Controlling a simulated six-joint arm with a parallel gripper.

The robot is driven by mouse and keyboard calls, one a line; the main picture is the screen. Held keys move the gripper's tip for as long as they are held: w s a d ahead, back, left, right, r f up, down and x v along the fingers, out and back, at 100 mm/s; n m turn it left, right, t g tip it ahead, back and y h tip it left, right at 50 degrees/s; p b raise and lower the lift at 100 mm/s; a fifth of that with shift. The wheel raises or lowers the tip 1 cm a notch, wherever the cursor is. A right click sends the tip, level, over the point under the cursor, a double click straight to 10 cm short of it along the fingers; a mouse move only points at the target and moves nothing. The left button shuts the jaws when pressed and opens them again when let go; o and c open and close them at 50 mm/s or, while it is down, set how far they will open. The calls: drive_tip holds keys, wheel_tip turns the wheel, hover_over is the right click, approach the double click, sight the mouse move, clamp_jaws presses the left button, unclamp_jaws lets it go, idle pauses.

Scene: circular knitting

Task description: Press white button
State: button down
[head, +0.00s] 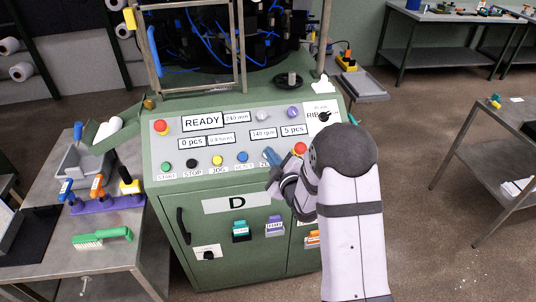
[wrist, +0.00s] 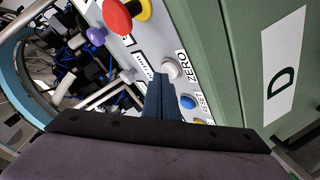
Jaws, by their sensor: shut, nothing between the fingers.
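The white button (wrist: 171,69), labelled ZERO, sits on the light control panel in the wrist view. In the head view my fingers cover most or all of it. My gripper (wrist: 161,78) has its dark blue fingers shut and empty, with the tips pointing at the panel just beside the white button. In the head view my gripper (head: 268,154) reaches in from the right, its tips over the right part of the button row. I cannot tell whether the tips touch the button or the panel.
The blue RESET button (head: 242,157) is left of my fingers and a red mushroom button (head: 299,148) is right of them. Yellow (head: 217,160), black (head: 190,165) and green (head: 166,168) buttons continue the row leftward. A side table (head: 120,262) with tools stands left.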

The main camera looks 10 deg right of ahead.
drive_tip(key=s+r+p, duration=0.1)
drive_tip(key=r, duration=0.1)
drive_tip(key=s+r+p, duration=0.1)
drive_tip(key=s+r, duration=0.1)
drive_tip(key=r, duration=0.1)
drive_tip(key=shift+s+p, duration=0.2)
drive_tip(key=shift+p, duration=0.2)
idle(0.9)
